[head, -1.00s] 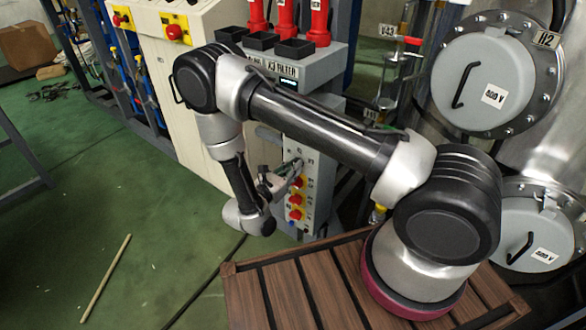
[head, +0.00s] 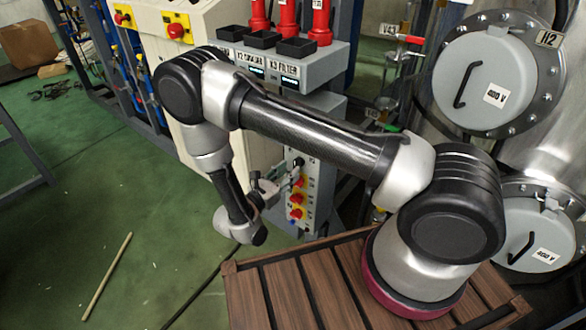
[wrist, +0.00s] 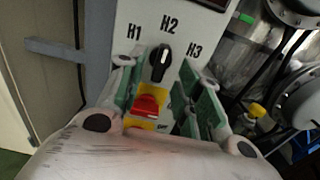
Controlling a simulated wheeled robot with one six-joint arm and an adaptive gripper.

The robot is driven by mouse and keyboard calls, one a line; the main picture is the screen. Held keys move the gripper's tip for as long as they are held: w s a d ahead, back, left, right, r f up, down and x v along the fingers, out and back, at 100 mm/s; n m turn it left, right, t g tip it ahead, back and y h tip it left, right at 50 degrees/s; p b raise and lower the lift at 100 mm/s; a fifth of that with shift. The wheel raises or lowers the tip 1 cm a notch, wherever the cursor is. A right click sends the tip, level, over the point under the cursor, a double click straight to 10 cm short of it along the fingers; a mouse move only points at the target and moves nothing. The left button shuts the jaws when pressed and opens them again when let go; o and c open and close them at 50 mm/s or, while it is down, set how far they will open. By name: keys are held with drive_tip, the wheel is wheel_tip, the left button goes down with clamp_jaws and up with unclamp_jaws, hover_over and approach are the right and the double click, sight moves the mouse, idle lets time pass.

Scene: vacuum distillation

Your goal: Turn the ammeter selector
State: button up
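The selector is a black knob with a white pointer line (wrist: 160,62), on a pale panel under the labels H1, H2 and H3 in the wrist view. Its pointer is near upright, toward H2. My gripper (wrist: 161,85) is open, its two green-padded fingers on either side of the knob's lower area, apart from it as far as I can tell. A red knob on a yellow plate (wrist: 148,106) sits just below, between the fingers. In the head view my gripper (head: 280,185) is at the panel front, and the black selector (head: 298,163) shows small beside it.
Red knobs on yellow plates (head: 297,206) run down the panel below. Black trays (head: 263,39) and red bottles (head: 287,15) are above. A large steel vessel with round hatches (head: 488,82) stands at right. A wooden stick (head: 107,277) lies on the open green floor.

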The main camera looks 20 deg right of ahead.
drive_tip(key=v, duration=0.8)
drive_tip(key=shift+s+a, duration=0.1)
drive_tip(key=shift+s, duration=0.05)
